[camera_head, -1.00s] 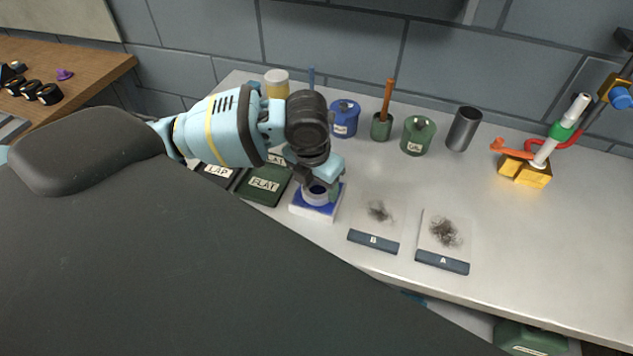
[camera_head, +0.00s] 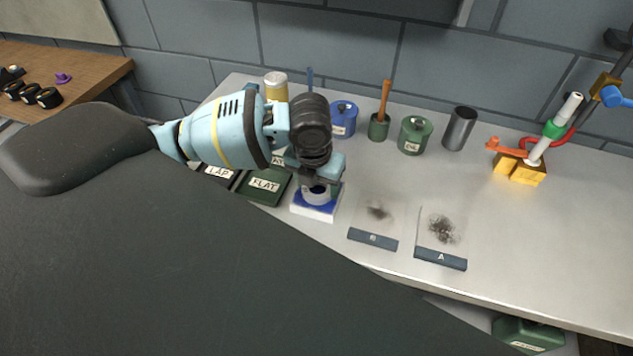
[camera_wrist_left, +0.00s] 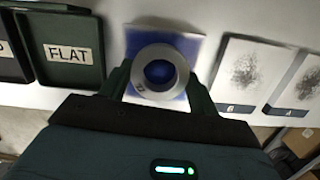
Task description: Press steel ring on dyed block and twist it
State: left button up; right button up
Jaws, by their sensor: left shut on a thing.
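The dyed block is a white block with a blue top (camera_head: 318,209) near the front edge of the bench. Its blue face also shows in the left wrist view (camera_wrist_left: 187,44), with white edges. The steel ring (camera_wrist_left: 160,71) is a grey ring, seen from above over the block, with blue showing through its hole. My left gripper (camera_head: 320,189) is shut on the ring, with one dark finger on each side of it. The ring is at or just over the blue face; I cannot tell whether they touch. My right gripper is not in view.
Left of the block lies a green tray marked FLAT (camera_head: 264,186). To the right lie plates B (camera_head: 372,241) and A (camera_head: 440,262) with dark smudges. Behind stand a blue pot (camera_head: 343,119), a green pot (camera_head: 414,135) and a grey cup (camera_head: 460,128). Bench right of plate A is clear.

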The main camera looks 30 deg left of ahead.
pick_arm(q)
jog(key=shift+s+f, duration=0.1)
jog(key=shift+f, duration=0.1)
jog(key=shift+r+m, duration=0.1)
jog(key=shift+m, duration=1.2)
jog(key=shift+m+h, duration=0.3)
jog(key=shift+m, duration=0.4)
jog(key=shift+r+m+b, duration=0.1)
jog(key=shift+m+b, duration=0.2)
jog(key=shift+m, duration=0.2)
jog(key=shift+r, duration=0.15)
jog(key=shift+n, duration=0.4)
jog(key=shift+p, duration=0.35)
